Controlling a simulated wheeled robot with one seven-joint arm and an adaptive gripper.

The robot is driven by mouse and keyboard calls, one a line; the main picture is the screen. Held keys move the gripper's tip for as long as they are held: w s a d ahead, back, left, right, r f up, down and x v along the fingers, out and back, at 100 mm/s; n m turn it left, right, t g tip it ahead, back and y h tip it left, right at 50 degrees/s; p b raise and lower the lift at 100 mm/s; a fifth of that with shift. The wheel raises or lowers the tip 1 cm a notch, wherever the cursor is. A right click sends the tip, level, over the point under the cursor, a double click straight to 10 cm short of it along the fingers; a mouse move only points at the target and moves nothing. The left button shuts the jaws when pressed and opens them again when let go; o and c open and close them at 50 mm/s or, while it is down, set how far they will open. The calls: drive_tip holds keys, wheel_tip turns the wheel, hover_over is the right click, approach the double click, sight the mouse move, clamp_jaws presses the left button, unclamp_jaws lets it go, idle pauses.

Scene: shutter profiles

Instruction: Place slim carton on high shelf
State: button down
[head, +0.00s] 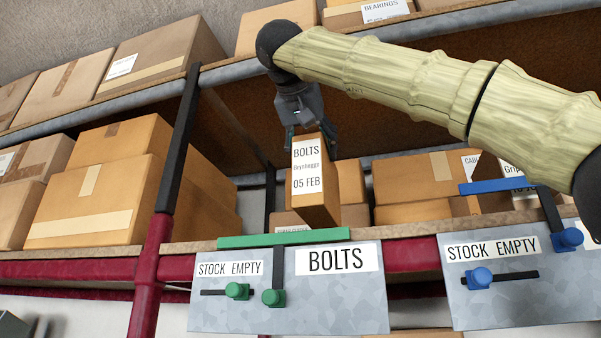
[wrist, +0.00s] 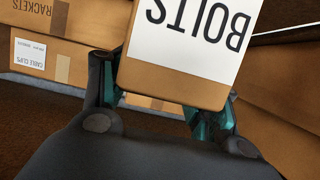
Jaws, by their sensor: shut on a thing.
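The slim carton (head: 312,185) is a narrow upright brown box with a white label reading BOLTS and 05 FEB. My gripper (head: 308,134) is shut on its top end from above, and the carton hangs slightly tilted at the front of the shelf bay above the BOLTS sign. In the wrist view the carton (wrist: 185,80) fills the top middle between the teal fingers of my gripper (wrist: 160,112). I cannot tell whether its bottom touches the shelf (head: 384,221). Other cartons (head: 351,182) stand behind it.
A metal panel (head: 345,313) with BOLTS and STOCK EMPTY labels and green sliders hangs below, with a green bar (head: 283,238) along its top. A dark post (head: 180,140) stands left. Large boxes (head: 95,205) fill the left bay. A blue bar (head: 497,186) is at right. An upper shelf edge (head: 232,72) runs above.

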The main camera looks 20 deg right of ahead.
drive_tip(key=w+a+f+p, duration=0.1)
drive_tip(key=w+f+p, duration=0.2)
drive_tip(key=w, duration=0.3)
drive_tip(key=shift+w+f, duration=0.2)
drive_tip(key=shift+f, duration=0.35)
drive_tip(key=shift+c, duration=1.5)
unclamp_jaws()
drive_tip(key=shift+f, duration=0.15)
drive_tip(key=shift+a, duration=0.1)
drive_tip(key=b+v, duration=0.4)
drive_tip(key=v, duration=0.8)
